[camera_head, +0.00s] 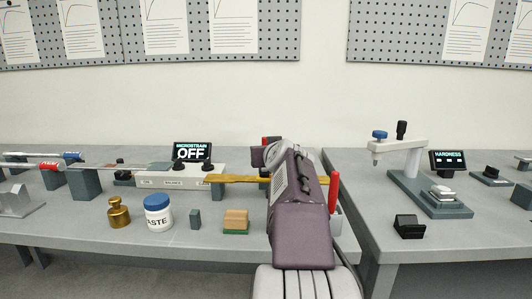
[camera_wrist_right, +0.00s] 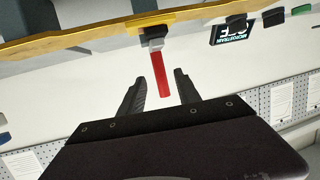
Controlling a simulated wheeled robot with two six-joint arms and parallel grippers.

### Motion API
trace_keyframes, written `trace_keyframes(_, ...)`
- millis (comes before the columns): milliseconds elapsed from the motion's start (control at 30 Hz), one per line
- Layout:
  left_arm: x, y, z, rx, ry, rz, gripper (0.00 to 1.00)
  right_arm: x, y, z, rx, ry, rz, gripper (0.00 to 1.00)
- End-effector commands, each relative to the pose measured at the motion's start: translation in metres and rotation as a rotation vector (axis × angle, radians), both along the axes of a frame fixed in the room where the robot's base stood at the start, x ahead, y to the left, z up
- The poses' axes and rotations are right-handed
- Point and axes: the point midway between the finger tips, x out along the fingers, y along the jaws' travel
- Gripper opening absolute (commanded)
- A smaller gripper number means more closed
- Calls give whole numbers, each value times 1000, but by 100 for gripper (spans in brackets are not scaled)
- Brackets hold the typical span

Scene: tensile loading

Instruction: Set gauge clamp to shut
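A red lever (camera_wrist_right: 160,75) on a grey bracket stands out from a yellow piece on the long gold bar (camera_wrist_right: 75,38) in the right wrist view. It looks like the gauge clamp's handle. My right gripper (camera_wrist_right: 167,75) is open, its two dark fingers apart with the lever showing between them; I see no contact. In the head view my purple right arm covers the middle of the gold bar (camera_head: 240,179) and hides the gripper. A red upright handle (camera_head: 335,190) shows just right of the arm. My left gripper is not in view.
A display reading OFF (camera_head: 191,152) stands behind a white box (camera_head: 160,178). A paste jar (camera_head: 158,213), a brass weight (camera_head: 119,212) and a wooden block (camera_head: 236,220) stand in front. A hardness tester (camera_head: 410,170) is on the right table.

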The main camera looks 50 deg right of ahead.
Motion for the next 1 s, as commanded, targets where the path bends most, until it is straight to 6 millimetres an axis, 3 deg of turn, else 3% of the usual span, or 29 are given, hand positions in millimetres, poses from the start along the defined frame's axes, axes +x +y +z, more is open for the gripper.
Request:
trace_keyframes(100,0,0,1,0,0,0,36,-21,17,9,-2,-2,-2,40)
trace_keyframes(300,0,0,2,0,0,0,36,-38,32,14,0,0,-1,40)
trace_keyframes(867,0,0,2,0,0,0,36,-40,33,14,1,1,0,40)
trace_keyframes(1000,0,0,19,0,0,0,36,-40,33,31,0,0,0,40)
